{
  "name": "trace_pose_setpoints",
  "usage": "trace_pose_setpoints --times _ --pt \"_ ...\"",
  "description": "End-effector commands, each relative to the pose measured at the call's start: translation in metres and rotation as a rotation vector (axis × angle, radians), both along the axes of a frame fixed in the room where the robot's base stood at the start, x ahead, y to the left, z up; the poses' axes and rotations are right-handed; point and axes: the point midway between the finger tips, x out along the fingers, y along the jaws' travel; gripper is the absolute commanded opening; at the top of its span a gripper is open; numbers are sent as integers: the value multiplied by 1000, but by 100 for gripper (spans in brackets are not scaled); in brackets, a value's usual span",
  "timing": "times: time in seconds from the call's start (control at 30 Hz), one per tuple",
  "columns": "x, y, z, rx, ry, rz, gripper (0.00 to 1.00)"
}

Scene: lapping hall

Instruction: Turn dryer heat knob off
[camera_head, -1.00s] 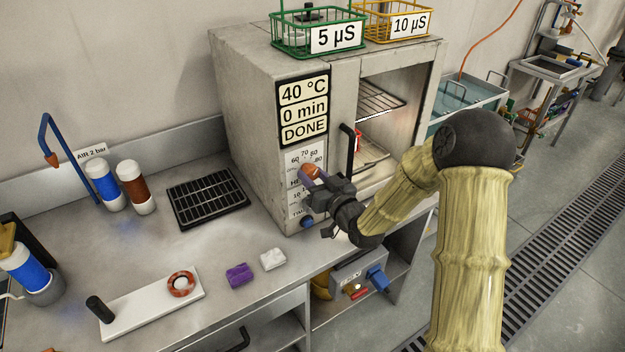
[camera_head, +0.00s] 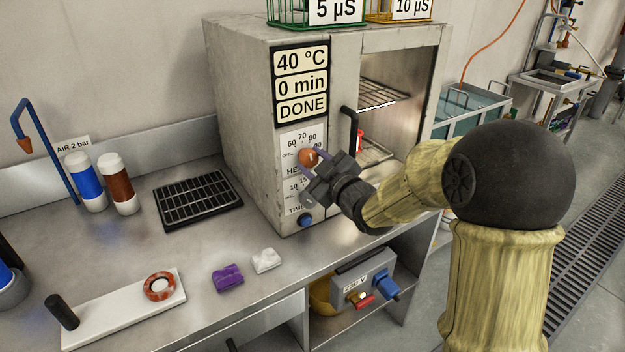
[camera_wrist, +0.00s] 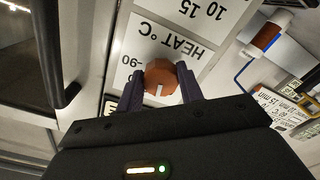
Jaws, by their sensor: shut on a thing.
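The dryer (camera_head: 245,110) is a grey metal cabinet on the bench, its right compartment open. Its display (camera_head: 302,84) reads 40 °C, 0 min, DONE. The orange-brown heat knob (camera_head: 308,157) sits on a white dial marked 60, 70, 80; my gripper covers part of that dial. My gripper (camera_head: 313,165) is shut on the knob. In the wrist view the two purple-grey fingers stand on either side of the heat knob (camera_wrist: 160,77), which has a pale pointer mark. A blue timer knob (camera_head: 305,220) sits below my gripper.
The black dryer handle (camera_head: 349,145) stands just right of my gripper. Green (camera_head: 315,12) and yellow (camera_head: 400,10) baskets sit on top of the dryer.

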Motion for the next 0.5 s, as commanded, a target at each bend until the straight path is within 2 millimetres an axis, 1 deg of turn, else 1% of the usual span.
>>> trace_pose_setpoints --times 0.03,0.5 --pt "-1 0 -11 -40 -21 2 14" --pt "-1 0 -11 -410 -268 3 14"
